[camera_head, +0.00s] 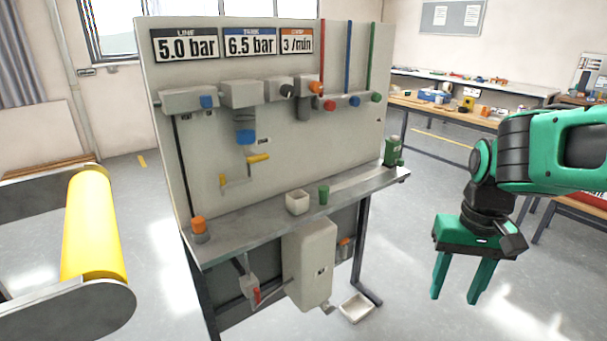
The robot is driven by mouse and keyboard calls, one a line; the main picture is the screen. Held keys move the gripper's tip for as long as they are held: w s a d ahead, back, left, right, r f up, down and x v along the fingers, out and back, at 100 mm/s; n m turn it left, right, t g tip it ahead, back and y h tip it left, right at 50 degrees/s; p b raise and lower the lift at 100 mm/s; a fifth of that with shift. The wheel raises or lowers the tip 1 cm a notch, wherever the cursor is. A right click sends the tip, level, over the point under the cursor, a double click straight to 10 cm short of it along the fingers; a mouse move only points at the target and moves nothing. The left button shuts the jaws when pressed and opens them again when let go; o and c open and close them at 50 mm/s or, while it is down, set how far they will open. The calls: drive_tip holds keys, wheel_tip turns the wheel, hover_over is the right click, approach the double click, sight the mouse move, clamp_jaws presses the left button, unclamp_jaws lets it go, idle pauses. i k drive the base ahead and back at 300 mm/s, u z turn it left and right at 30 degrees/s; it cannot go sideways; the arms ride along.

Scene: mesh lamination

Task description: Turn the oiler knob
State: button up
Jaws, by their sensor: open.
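A grey upright panel (200,140) carries several coloured knobs and valves. An orange knob (316,87) sits on a grey body with a dark bowl (303,108) below it, under the orange-headed sign reading 3 /min (297,42); it looks like the oiler knob, but its label is too small to read. A black knob (287,91) is just to its left. My gripper (455,297) is green, points down and is open and empty. It hangs at the right, well apart from the panel and in front of its right edge.
A yellow roller (88,225) stands at the near left. Floor shows between panel and gripper.

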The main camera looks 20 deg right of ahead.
sight(316, 87)
drive_tip(key=u, duration=0.65)
drive_tip(key=k, duration=0.95)
drive_tip(key=z, duration=0.65)
drive_tip(key=i, duration=0.95)
